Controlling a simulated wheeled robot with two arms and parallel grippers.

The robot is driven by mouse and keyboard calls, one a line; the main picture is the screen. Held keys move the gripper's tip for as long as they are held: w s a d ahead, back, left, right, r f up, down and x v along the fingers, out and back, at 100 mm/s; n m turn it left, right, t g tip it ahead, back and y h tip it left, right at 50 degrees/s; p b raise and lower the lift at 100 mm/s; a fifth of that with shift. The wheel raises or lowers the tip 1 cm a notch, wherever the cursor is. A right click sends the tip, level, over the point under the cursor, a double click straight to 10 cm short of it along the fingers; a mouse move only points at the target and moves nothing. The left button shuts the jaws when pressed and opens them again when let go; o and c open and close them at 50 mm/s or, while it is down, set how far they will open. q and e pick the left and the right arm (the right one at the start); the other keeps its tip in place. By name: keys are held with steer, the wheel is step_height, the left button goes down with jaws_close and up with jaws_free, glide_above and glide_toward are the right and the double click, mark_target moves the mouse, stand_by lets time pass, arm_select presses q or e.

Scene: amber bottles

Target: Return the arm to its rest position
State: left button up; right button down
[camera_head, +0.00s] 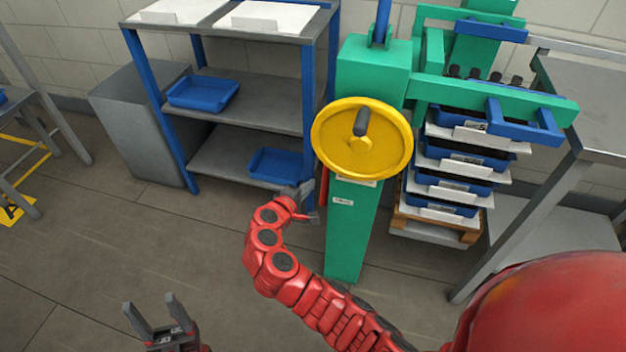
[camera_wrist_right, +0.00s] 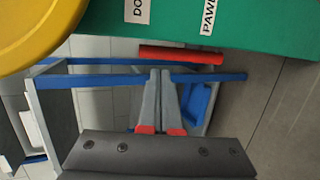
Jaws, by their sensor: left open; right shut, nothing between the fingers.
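My right arm is red and reaches up from the lower right in the head view. Its gripper (camera_head: 307,190) is beside the green post, just left of and below the yellow handwheel (camera_head: 345,150). In the right wrist view the two grey fingers of this gripper (camera_wrist_right: 160,75) are together, with nothing between them. A red bar (camera_wrist_right: 181,55) lies close beyond the fingertips in that view; contact cannot be told. My left gripper (camera_head: 148,302) is at the bottom left of the head view, open and empty, above the floor.
The green post (camera_head: 350,230) carries the handwheel. To its right stands a stack of blue trays (camera_head: 455,165) with dark bottle tops above. A shelf rack (camera_head: 250,103) with blue trays stands behind left. A metal table (camera_head: 590,100) is at right.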

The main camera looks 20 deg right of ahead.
steer(key=v, duration=0.6)
steer(key=shift+a, duration=0.1)
